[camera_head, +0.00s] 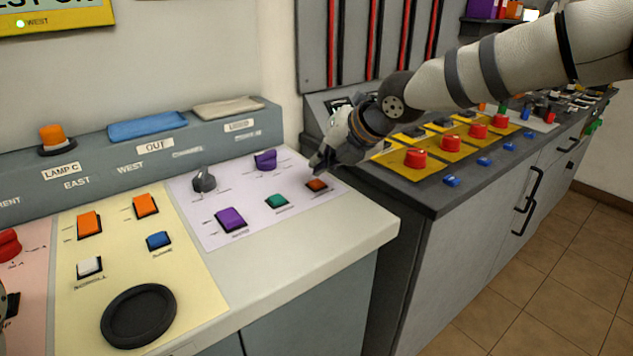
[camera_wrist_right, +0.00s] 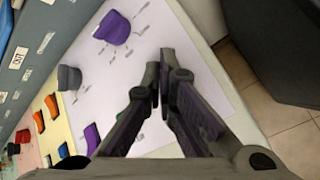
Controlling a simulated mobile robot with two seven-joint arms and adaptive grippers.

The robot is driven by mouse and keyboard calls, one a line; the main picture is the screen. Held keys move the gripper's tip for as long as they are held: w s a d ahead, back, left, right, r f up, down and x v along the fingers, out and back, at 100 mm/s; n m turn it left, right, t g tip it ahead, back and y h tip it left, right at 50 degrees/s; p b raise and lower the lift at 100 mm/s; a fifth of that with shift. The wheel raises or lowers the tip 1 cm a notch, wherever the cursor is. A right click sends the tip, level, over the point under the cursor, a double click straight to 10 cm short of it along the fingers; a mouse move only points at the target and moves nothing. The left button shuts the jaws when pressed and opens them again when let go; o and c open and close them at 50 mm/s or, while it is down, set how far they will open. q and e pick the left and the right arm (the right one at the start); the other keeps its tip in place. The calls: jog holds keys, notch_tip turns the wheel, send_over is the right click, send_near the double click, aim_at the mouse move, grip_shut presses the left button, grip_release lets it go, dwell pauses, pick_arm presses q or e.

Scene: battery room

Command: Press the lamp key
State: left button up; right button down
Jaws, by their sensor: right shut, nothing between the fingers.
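My right gripper (camera_head: 322,163) is shut and empty, above the back right of the lavender panel (camera_head: 213,190). An orange-brown key (camera_head: 317,184) lies just below its fingertips, with a green key (camera_head: 277,201) and a purple key (camera_head: 231,219) to the left. The small key labels are mostly unreadable. My left gripper is not visible.
A grey knob (camera_head: 204,180) stands on the panel. The yellow panel (camera_head: 190,290) holds orange, blue and white keys and a black round pad (camera_head: 138,316). A gap separates this console from the grey cabinet (camera_head: 440,195) with red buttons at right.

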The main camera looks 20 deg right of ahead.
aim_at(321, 181)
jog(key=shift+f, duration=0.45)
jog(key=shift+f, duration=0.55)
dwell(0.8)
jog(key=shift+r, duration=0.95)
jog(key=shift+r, duration=2.55)
